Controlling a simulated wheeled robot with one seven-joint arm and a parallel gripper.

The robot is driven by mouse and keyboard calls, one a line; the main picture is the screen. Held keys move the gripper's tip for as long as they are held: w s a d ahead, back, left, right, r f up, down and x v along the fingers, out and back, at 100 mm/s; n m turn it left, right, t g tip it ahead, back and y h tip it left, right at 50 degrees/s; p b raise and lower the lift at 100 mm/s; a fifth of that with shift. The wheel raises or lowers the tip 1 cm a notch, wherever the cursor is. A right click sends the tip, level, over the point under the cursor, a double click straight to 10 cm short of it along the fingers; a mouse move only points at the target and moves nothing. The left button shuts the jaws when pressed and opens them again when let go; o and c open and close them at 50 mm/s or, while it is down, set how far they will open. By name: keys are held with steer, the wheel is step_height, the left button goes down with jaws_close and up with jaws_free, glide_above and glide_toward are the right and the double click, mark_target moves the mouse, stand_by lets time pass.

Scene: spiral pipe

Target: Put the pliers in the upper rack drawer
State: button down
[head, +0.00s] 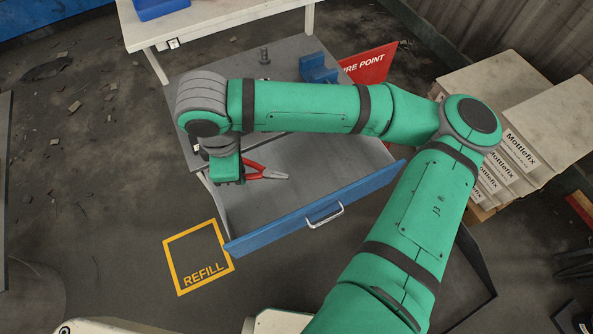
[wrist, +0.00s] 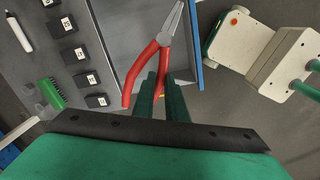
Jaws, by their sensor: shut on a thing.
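The pliers (head: 265,173) have red handles and grey jaws. My gripper (head: 240,178) is shut on them by the handles, and they stick out to its right in the head view. In the wrist view the pliers (wrist: 150,60) pass between the green fingers (wrist: 165,95), jaws pointing away. The pulled-out drawer (head: 320,212) has a blue front with a metal handle and a grey inside. The pliers appear over the drawer's left part. I cannot tell whether they touch its floor. My arm hides part of the drawer and rack.
The grey rack top (head: 190,72) carries a blue item (head: 318,68) and a small dark part. Several black labelled boxes (wrist: 75,54), a green brush (wrist: 51,93) and a white marker (wrist: 19,32) lie left of the drawer in the wrist view. Stacked boxes (head: 510,150) stand at right.

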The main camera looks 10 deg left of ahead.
steer(key=w+d+f+n, duration=0.1)
steer(key=w+f+n, duration=0.2)
steer(key=f+n, duration=0.3)
steer(key=n+g, duration=0.2)
steer(key=n, duration=1.7)
glide_above(268, 190)
step_height(268, 190, down, 14)
step_height(268, 190, down, 10)
steer(key=shift+w+r, duration=0.1)
steer(key=shift+w, duration=0.05)
steer(key=c, duration=1.8)
jaws_free()
steer(key=shift+o, duration=0.2)
step_height(268, 190, up, 12)
steer(key=shift+w+d, duration=0.35)
steer(key=shift+w, duration=0.1)
